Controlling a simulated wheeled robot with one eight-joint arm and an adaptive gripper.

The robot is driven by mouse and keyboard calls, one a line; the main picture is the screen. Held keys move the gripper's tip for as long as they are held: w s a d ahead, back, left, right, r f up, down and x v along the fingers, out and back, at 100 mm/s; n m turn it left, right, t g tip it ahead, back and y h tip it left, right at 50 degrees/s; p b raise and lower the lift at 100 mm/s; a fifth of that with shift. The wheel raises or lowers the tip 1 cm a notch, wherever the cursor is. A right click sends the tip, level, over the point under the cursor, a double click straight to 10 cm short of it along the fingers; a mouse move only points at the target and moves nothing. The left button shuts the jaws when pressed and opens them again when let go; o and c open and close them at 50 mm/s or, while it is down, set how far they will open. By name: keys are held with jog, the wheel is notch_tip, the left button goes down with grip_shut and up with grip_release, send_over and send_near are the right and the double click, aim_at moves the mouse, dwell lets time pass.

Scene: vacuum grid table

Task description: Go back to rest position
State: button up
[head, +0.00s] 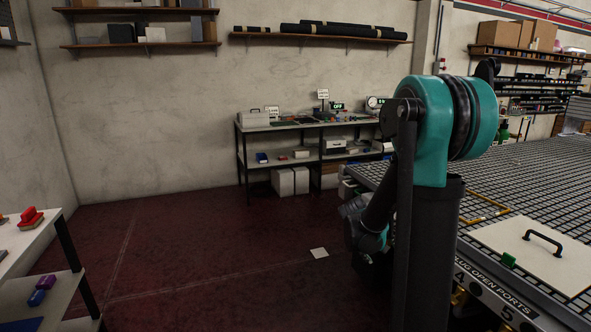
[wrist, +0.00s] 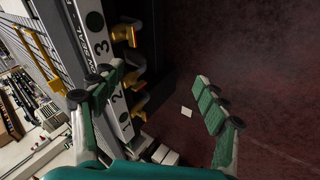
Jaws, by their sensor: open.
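My gripper (wrist: 157,105) shows in the wrist view with its two green-padded fingers spread wide apart. Nothing is between the fingers except a view of the dark red floor and the side of the grid table. In the head view my teal and black arm is folded beside the grid table's left edge, and the gripper's fingers cannot be made out there.
The grid table (head: 535,165) fills the right, with a white panel (head: 490,238) with a black handle on it. Its side has yellow-handled ports (wrist: 128,33). A workbench (head: 290,127) stands at the back wall, a white shelf unit (head: 30,248) at left. Open floor (head: 200,250) lies between, with a white sheet (head: 319,253).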

jog(key=s+a+f+m+y, duration=0.1)
jog(key=s+a+y, duration=0.2)
jog(key=s, duration=0.8)
jog(key=s+a+f+y, duration=0.1)
jog(key=s+a+y, duration=0.2)
jog(key=s+a, duration=0.3)
jog(key=s, duration=0.5)
jog(key=shift+a+m, duration=0.15)
jog(key=shift+m, duration=0.25)
jog(key=shift+s+a+f, duration=0.15)
jog(key=shift+s+a, duration=0.15)
jog(key=shift+s, duration=0.2)
